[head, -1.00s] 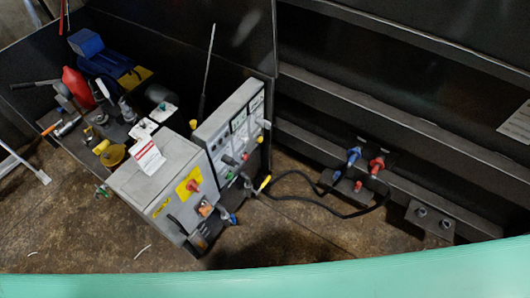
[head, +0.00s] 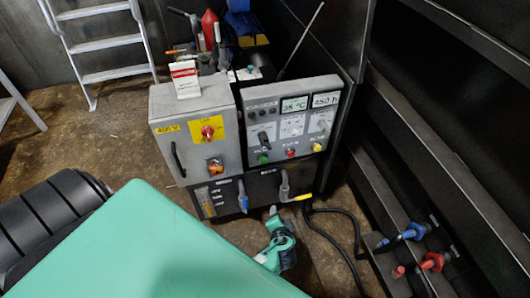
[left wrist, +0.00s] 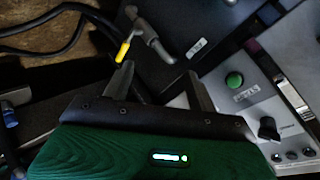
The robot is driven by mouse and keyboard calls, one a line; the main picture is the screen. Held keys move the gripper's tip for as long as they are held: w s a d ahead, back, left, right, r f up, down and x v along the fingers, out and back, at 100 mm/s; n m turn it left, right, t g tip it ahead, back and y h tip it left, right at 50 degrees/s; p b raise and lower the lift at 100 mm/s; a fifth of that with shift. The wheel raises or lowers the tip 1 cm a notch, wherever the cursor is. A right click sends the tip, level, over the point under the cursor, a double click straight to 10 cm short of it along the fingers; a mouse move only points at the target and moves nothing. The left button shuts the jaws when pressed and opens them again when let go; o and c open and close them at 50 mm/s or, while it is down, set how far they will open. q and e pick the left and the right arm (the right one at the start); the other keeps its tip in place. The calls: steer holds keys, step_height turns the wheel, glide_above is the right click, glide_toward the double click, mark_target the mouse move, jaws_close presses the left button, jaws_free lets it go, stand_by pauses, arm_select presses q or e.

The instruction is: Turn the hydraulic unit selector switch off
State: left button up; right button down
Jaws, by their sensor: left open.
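The hydraulic unit's grey control panel (head: 290,120) faces me in the head view. Its black selector knob (head: 263,137) sits at the panel's left, above a green button (head: 262,158). In the left wrist view the black knob (left wrist: 268,128) is at the lower right, and the green button (left wrist: 234,79) is nearer the fingers. My left gripper (head: 274,222) is low in front of the unit, below the panel and apart from the knob. In the left wrist view its fingers (left wrist: 158,78) are spread and empty. My right gripper is not in view.
Left of the panel is a grey box with a red rotary switch (head: 208,131) on a yellow plate. A yellow-tipped lever (head: 303,196) and a blue-handled lever (head: 242,197) project below. Black hoses (head: 345,222) run right to blue and red couplings (head: 432,262). A ladder (head: 100,45) stands behind left.

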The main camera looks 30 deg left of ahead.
arm_select(q)
steer(key=w+a+r+n+t+y+b, duration=0.1)
steer(key=w+r+n+t+y+b, duration=0.2)
steer(key=r, duration=0.5)
steer(key=n+y+b, duration=0.3)
steer(key=y, duration=0.2)
glide_toward(267, 148)
steer(key=shift+m+h, duration=0.3)
steer(key=x, duration=1.3)
steer(key=shift+s+r+p, duration=0.1)
steer(key=shift+s+p, duration=0.05)
steer(key=shift+p, duration=0.2)
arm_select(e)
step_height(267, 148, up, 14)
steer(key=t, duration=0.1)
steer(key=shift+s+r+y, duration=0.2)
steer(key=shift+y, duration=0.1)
arm_select(q)
steer(key=shift+g, duration=0.3)
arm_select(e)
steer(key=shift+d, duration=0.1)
arm_select(q)
steer(key=c, duration=1)
